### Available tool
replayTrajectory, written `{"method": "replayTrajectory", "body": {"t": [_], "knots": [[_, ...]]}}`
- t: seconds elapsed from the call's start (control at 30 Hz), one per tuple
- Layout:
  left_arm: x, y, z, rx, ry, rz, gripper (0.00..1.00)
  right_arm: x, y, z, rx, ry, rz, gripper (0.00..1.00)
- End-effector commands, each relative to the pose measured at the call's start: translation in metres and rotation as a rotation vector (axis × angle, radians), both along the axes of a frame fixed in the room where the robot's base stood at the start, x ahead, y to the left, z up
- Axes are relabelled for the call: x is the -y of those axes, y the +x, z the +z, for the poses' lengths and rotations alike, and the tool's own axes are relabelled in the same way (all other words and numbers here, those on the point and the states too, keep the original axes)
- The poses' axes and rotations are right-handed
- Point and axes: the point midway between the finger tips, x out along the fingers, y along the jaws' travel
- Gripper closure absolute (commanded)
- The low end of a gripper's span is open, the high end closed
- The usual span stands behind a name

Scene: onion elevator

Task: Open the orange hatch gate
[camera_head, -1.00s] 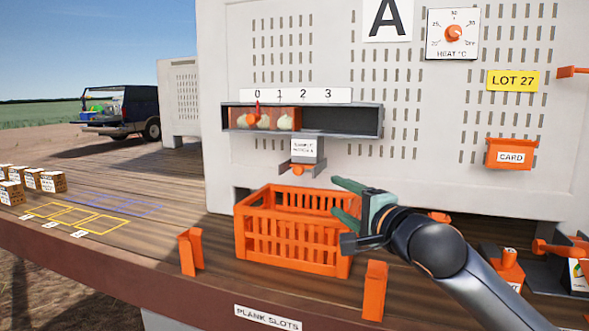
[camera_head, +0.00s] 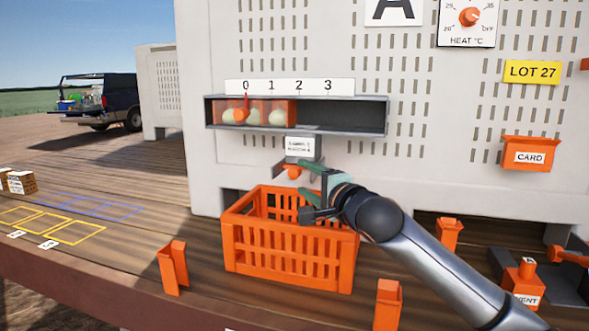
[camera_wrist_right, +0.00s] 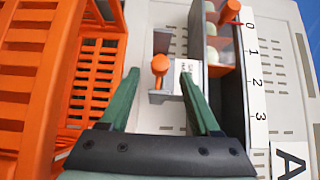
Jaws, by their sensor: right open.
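A grey trough (camera_head: 345,116) on the pale wall sits under a scale marked 0 to 3. An orange see-through panel (camera_head: 272,112) with a round orange knob covers its left part, with pale round onions behind. A red pointer stands at 0. Below hangs a small grey labelled box (camera_head: 299,147) with an orange knob (camera_head: 292,171) under it. My right gripper (camera_head: 306,180) is open and empty, just below and beside this lower knob. In the right wrist view the lower knob (camera_wrist_right: 160,64) appears between and beyond the green fingertips (camera_wrist_right: 160,76); contact is not visible. My left gripper is not in view.
An orange crate (camera_head: 290,254) stands on the plank deck under the box, close to my right gripper. Orange posts (camera_head: 172,268) stand near the deck edge. An orange card holder (camera_head: 530,153) and a heat dial (camera_head: 469,17) are on the wall at right.

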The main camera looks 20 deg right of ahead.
Motion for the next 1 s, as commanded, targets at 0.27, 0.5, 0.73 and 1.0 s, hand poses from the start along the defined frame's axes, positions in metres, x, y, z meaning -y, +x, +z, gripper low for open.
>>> {"method": "replayTrajectory", "body": {"t": [0.27,0.5,0.73,1.0], "knots": [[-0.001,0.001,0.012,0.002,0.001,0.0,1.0,-0.008,0.038,0.002,0.0,0.001,-0.001,0.37],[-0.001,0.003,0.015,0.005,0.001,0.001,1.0,-0.01,0.052,0.001,0.0,-0.001,0.0,0.37],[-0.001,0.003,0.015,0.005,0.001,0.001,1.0,-0.011,0.054,0.0,0.001,-0.001,0.0,0.37],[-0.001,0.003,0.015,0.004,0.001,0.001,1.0,-0.01,0.054,0.0,0.001,-0.001,0.0,0.57]]}}
